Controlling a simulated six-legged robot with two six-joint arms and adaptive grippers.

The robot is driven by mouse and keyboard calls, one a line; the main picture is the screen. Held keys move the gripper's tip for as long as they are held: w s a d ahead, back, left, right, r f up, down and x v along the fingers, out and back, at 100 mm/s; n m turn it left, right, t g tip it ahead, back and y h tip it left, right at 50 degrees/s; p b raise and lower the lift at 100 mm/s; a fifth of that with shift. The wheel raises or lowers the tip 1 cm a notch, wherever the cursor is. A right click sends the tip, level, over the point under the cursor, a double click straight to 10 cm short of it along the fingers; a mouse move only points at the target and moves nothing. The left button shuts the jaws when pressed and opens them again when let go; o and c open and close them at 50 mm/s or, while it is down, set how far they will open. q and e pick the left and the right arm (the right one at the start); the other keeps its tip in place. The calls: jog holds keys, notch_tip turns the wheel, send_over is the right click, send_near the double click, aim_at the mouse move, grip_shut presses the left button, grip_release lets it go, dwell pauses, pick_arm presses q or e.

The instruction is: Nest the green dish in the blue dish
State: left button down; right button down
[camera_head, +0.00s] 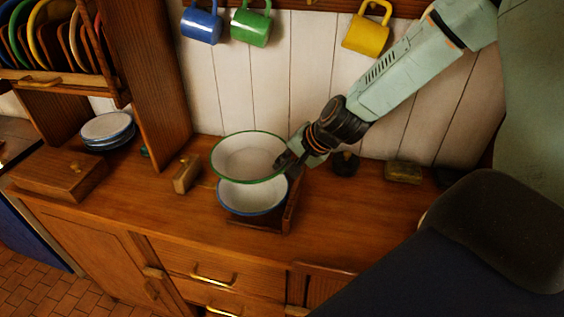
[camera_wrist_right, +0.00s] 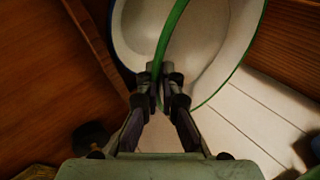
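The green dish (camera_head: 247,153), white with a green rim, is held by my right gripper (camera_head: 284,163) at its right edge. It is above and slightly behind the blue dish (camera_head: 254,197), overlapping its far part in the head view. The blue dish, white with a blue rim, rests in a low wooden holder (camera_head: 289,211). In the right wrist view, the fingers (camera_wrist_right: 166,85) close on the green rim, with the green dish (camera_wrist_right: 222,45) to the right and the blue dish (camera_wrist_right: 136,30) beyond. Whether the dishes touch is unclear. My left gripper is out of view.
A wooden block (camera_head: 187,174) stands left of the dishes, near a wooden box (camera_head: 60,174) and stacked plates (camera_head: 107,128). A yellowish block (camera_head: 403,172) lies at right. Mugs hang above. The counter front (camera_head: 345,230) is clear to the right.

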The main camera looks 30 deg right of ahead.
jog(key=f+b, duration=0.2)
jog(key=f, duration=0.1)
jog(key=shift+w+d, duration=0.15)
jog(key=shift+w, duration=0.15)
jog(key=f+b, duration=0.2)
jog(key=shift+s+f+b, duration=0.2)
jog(key=shift+s+b, duration=0.05)
jog(key=shift+b, duration=0.15)
jog(key=shift+w+f+b, duration=0.1)
jog(key=shift+f+b, duration=0.4)
jog(key=shift+f, duration=0.05)
jog(key=shift+w+f, duration=0.15)
jog(key=shift+s+r, duration=0.2)
jog(key=shift+w+f, duration=0.1)
jog(key=shift+w, duration=0.15)
jog(key=shift+s, duration=0.2)
jog(key=shift+w, duration=0.1)
